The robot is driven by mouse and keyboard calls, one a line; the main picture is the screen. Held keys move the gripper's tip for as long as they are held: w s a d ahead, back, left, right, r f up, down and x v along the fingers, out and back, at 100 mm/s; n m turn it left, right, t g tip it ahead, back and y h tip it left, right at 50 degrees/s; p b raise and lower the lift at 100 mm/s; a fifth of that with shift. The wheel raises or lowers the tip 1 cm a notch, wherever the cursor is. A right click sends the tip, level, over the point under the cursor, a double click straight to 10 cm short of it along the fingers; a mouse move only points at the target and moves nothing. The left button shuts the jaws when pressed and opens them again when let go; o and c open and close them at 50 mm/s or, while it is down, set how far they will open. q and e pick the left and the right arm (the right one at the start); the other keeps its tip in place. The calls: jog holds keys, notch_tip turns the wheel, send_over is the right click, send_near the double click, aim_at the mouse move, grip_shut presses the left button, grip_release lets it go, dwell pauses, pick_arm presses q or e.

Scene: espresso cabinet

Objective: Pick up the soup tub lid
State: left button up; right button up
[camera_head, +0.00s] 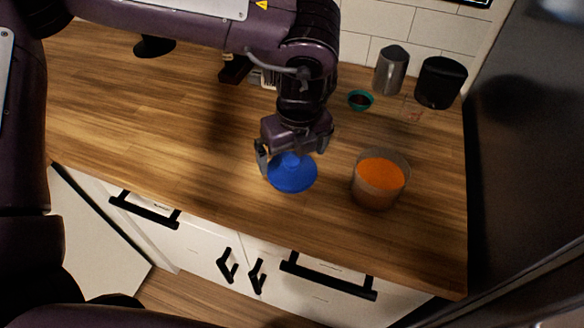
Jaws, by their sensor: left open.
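The blue soup tub lid (293,178) lies on the wooden counter in the camera_head view, with a raised knob in its middle. My left gripper (291,160) is right above it, pointing down, with its fingers open on either side of the knob. Whether a finger touches the lid cannot be told. The soup tub (378,192), a clear container with orange soup, stands uncovered just right of the lid. My right gripper is not in view.
A metal pitcher (391,70), a black canister (438,82) and a small teal bowl (360,100) stand at the back right near the tiled wall. A dark appliance (525,130) bounds the right side.

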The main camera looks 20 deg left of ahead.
aim_at(292, 160)
pick_arm(q)
jog(key=f, duration=0.3)
jog(key=shift+w+a+f, duration=0.1)
jog(key=shift+w+a, duration=0.1)
jog(key=shift+w, duration=0.05)
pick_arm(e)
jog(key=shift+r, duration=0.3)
pick_arm(q)
jog(key=shift+c, duration=0.4)
jog(key=c, duration=0.6)
jog(key=shift+o, duration=0.2)
